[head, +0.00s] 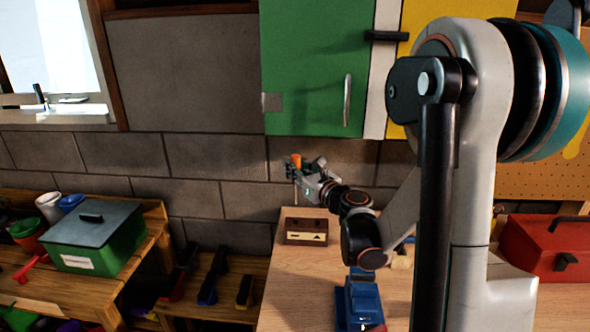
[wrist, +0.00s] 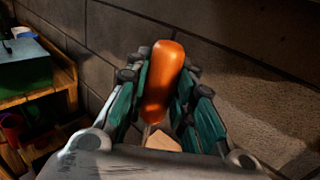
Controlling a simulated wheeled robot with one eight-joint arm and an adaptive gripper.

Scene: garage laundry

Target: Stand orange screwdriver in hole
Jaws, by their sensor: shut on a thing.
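The orange screwdriver (head: 296,160) is held upright in my gripper (head: 303,172), handle up, above the workbench in the head view. In the wrist view the orange handle (wrist: 163,80) stands between the green finger pads of my gripper (wrist: 161,95), which is shut on it. A thin bit of shaft shows below the handle; its tip is hidden there. A brown wooden block (head: 305,238) with a pale label stands on the bench below the gripper. The screwdriver appears above it, apart from it. I cannot make out a hole in its top.
The wooden workbench (head: 290,290) has clear surface left of a blue tool (head: 360,302). A red toolbox (head: 545,247) stands at the right. A green box with a grey lid (head: 95,238) is on the left table. A green cabinet (head: 315,65) hangs above the gripper.

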